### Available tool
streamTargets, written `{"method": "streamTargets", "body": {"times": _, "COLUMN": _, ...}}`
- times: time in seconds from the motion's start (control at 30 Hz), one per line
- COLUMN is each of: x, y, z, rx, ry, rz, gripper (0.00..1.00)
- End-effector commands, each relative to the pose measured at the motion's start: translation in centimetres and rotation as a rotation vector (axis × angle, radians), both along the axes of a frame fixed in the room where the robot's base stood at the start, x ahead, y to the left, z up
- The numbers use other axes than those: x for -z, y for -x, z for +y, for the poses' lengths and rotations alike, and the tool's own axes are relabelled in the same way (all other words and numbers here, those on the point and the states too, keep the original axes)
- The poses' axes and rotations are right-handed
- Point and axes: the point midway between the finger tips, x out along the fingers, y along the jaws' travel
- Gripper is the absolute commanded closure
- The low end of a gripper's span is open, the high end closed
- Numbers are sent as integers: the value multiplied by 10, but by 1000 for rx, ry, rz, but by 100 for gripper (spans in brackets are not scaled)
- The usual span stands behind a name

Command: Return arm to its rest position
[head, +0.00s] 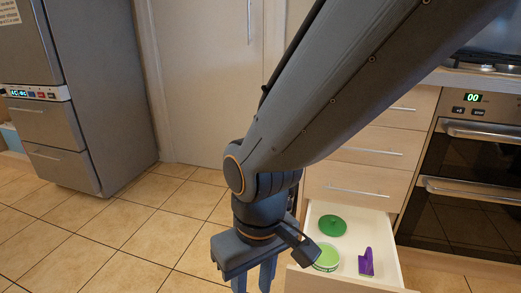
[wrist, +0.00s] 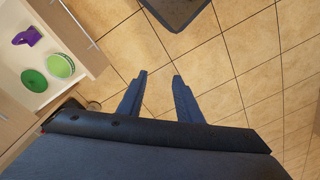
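My gripper (wrist: 160,92) points down over the tiled floor in the wrist view. Its two blue fingers stand apart with nothing between them. In the head view my gripper (head: 254,280) hangs just left of an open drawer, and its fingertips are cut off by the bottom edge. My arm reaches across the head view from the upper right down to the middle.
The open drawer (head: 385,287) holds a dark green disc (head: 332,225), a light green round item (head: 326,258) and a purple object (head: 366,262). An oven (head: 470,170) stands right, a grey fridge (head: 95,70) left. Floor at left is clear.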

Motion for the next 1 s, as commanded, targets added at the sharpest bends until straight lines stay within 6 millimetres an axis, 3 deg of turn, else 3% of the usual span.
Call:
{"method": "streamTargets", "body": {"times": 0.73, "x": 0, "y": 0, "z": 0, "rx": 0, "ry": 0, "rz": 0, "gripper": 68}}
{"method": "streamTargets", "body": {"times": 1.0, "x": -25, "y": -5, "z": -14, "rx": 51, "ry": 4, "rz": -1, "gripper": 68}}
